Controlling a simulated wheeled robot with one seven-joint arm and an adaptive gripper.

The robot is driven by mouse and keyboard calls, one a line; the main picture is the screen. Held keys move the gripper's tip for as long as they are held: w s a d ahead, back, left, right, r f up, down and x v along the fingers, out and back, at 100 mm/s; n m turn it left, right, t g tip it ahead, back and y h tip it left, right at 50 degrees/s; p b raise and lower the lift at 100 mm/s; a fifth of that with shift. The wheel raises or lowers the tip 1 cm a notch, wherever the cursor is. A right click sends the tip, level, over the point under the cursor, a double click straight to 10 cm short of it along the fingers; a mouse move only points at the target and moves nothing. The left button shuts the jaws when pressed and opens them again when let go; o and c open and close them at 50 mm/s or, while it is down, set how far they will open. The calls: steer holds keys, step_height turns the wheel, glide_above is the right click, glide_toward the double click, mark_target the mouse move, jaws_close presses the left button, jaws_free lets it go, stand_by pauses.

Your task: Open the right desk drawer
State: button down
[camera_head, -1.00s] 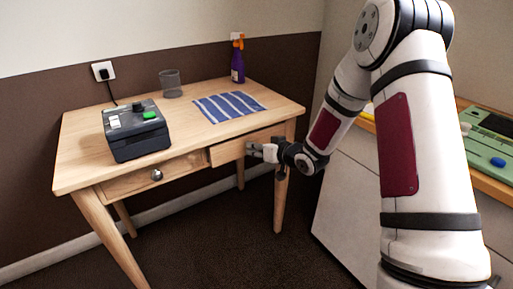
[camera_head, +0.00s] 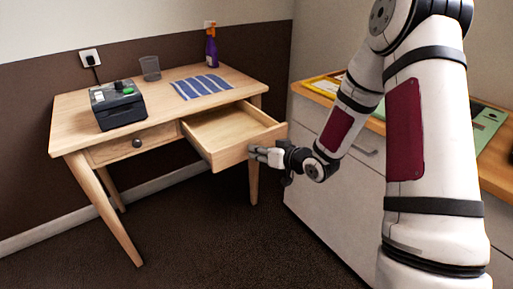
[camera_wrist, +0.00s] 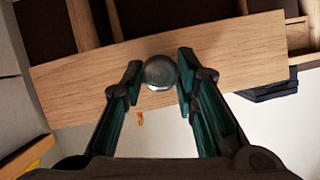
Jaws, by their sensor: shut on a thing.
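The right desk drawer (camera_head: 226,133) is pulled well out of the wooden desk (camera_head: 72,115), and its inside looks empty. My gripper (camera_head: 256,153) is at the drawer's front in the head view. In the wrist view, my gripper (camera_wrist: 161,80) has its fingers on both sides of the round metal knob (camera_wrist: 160,70) and is shut on it. The drawer front (camera_wrist: 235,50) spans the wrist view behind the knob. In the head view the knob is hidden by my fingers. The left drawer (camera_head: 110,150) is closed, with its round knob (camera_head: 137,143) showing.
A black device (camera_head: 117,106) with a green button, a grey cup (camera_head: 150,68), a striped blue cloth (camera_head: 202,86) and a purple spray bottle (camera_head: 211,50) stand or lie on the desk. A grey cabinet (camera_head: 325,190) is close on the right. Dark floor is clear in front.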

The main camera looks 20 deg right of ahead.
steer(key=shift+s, duration=0.2)
steer(key=c, duration=1.2)
jaws_free()
steer(key=shift+c, duration=0.2)
steer(key=v, duration=1.2)
steer(key=shift+w+d, duration=0.1)
